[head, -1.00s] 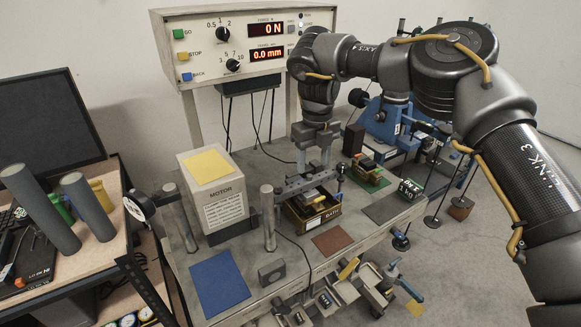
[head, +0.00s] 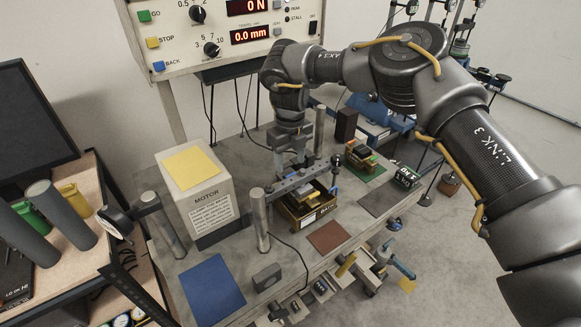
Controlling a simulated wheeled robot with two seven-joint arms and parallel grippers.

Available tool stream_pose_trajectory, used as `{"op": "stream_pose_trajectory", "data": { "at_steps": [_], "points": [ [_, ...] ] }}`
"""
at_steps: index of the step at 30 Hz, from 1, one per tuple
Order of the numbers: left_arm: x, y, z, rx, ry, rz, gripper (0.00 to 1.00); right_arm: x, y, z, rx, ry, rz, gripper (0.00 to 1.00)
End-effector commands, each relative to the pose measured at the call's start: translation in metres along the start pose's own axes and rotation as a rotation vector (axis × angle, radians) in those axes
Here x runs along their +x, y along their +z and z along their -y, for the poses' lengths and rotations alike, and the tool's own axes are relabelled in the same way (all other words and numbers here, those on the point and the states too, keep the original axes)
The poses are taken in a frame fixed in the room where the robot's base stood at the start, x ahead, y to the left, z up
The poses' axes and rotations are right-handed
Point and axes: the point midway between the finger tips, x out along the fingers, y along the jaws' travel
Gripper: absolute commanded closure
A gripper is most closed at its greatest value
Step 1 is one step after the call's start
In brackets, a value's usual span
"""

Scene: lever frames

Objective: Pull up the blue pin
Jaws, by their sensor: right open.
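My left gripper is not in view.
A MOTOR box (head: 205,205) stands at left. A control panel (head: 225,35) rises behind. A blue mat (head: 212,288) and brown mat (head: 328,237) lie clear in front.

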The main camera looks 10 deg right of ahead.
Motion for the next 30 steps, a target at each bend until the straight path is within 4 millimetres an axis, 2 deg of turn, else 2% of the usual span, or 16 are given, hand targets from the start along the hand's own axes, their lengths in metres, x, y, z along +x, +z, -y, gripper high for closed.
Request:
{"op": "stream_pose_trajectory", "data": {
  "at_steps": [4, 9, 20, 30],
  "points": [
    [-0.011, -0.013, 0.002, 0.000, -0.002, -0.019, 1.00, 0.022, -0.001, 0.001, 0.003, 0.001, -0.002, 0.45],
    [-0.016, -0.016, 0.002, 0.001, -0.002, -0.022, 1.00, 0.039, -0.001, 0.001, 0.003, 0.000, -0.001, 0.45],
    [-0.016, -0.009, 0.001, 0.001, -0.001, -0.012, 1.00, 0.045, -0.001, 0.002, 0.004, -0.001, 0.001, 0.45],
    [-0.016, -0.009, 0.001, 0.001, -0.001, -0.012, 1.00, 0.044, -0.001, 0.002, 0.004, 0.000, 0.001, 0.90]
  ]
}}
